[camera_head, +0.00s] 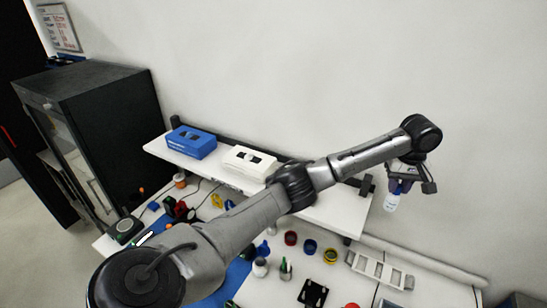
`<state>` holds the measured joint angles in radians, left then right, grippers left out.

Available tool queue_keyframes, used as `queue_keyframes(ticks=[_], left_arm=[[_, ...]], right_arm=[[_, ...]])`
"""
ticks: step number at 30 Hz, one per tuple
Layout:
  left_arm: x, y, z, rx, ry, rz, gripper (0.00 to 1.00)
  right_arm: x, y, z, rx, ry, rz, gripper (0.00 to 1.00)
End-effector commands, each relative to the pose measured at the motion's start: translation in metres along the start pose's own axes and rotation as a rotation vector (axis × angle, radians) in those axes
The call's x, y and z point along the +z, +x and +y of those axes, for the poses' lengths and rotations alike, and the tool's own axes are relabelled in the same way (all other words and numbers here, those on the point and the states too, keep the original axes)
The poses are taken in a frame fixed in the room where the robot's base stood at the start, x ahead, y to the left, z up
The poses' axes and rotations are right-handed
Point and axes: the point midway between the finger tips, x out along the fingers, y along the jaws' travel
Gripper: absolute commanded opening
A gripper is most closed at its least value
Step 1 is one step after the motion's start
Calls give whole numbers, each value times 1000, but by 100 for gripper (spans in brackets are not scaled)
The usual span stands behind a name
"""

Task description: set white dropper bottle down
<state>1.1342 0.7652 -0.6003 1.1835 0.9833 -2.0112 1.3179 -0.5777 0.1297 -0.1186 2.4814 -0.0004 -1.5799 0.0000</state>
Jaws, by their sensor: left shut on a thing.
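The white dropper bottle (391,202) is small and whitish with a blue patch, and it hangs below my left gripper (397,188). My left arm reaches across the picture to the right. Its gripper points down and is shut on the bottle, high over the right side of the bench, near the wall. The bottle looks about upright, clear of any surface. The fingertips are small and dark, so the exact grip is hard to see. My right gripper is not in view.
A white bench (445,291) carries a white rack (380,270), several small coloured cups and a black holder (313,294). A raised shelf (345,208) holds a blue box (191,142) and a white box (250,161). A black cabinet (95,120) stands left.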

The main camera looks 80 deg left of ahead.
Motion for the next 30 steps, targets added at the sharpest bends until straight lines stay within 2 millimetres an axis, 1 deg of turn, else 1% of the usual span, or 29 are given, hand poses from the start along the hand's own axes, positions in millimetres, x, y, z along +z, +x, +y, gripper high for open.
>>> queue_keyframes(ticks=[1,4,11,13,17,24,27,30], left_arm=[[-10,-3,-7,-2,-49,-4,0],[-23,-2,-17,-1,-111,-2,0],[-34,2,-26,1,-158,1,0],[-36,5,-32,1,-159,1,0],[-45,17,-54,-4,-158,3,0],[-63,46,-99,-3,-157,3,0],[-68,55,-114,-3,-155,2,0],[-72,63,-123,-1,-154,2,0]], right_arm=[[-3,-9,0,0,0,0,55],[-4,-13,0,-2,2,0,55],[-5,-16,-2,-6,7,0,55],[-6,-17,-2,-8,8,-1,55],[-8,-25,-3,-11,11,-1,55],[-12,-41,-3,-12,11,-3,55],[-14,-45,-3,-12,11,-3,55],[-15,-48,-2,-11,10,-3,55]])
